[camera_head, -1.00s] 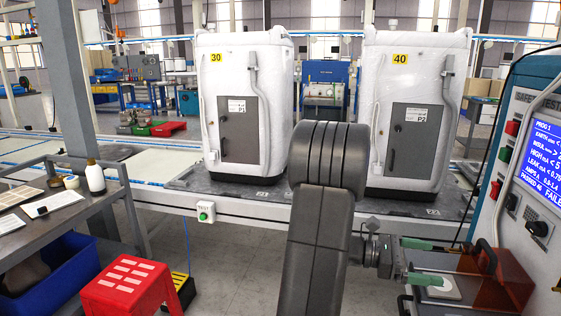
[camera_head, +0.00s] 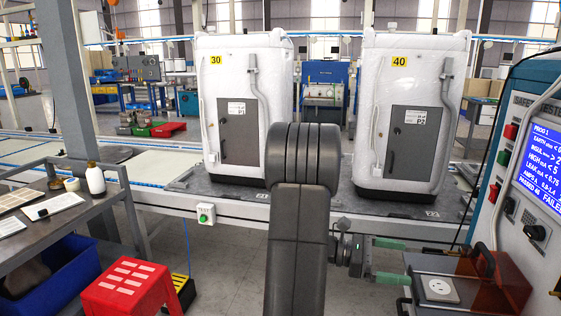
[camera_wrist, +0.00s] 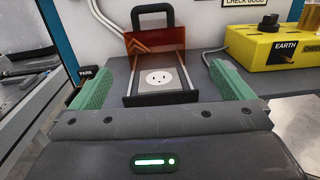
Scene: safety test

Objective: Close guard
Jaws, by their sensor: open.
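The guard (camera_wrist: 150,50) is a see-through orange panel with a black frame and a black handle (camera_wrist: 151,18). In the wrist view it stands raised behind a white round socket (camera_wrist: 159,77) on a grey plate, which is uncovered. In the head view the guard (camera_head: 503,290) is to the right of the socket (camera_head: 439,287). My gripper (camera_wrist: 160,85) is open, with its green fingers wide apart and nothing between them at the tips. In the head view my gripper (camera_head: 396,261) is left of the socket and guard, apart from the handle.
The teal and white tester (camera_head: 540,190) with a lit screen stands right of the guard. In the wrist view a yellow EARTH box (camera_wrist: 272,50) sits to the right. Two white wrapped units stand on the conveyor behind. A red stool (camera_head: 125,290) is at lower left.

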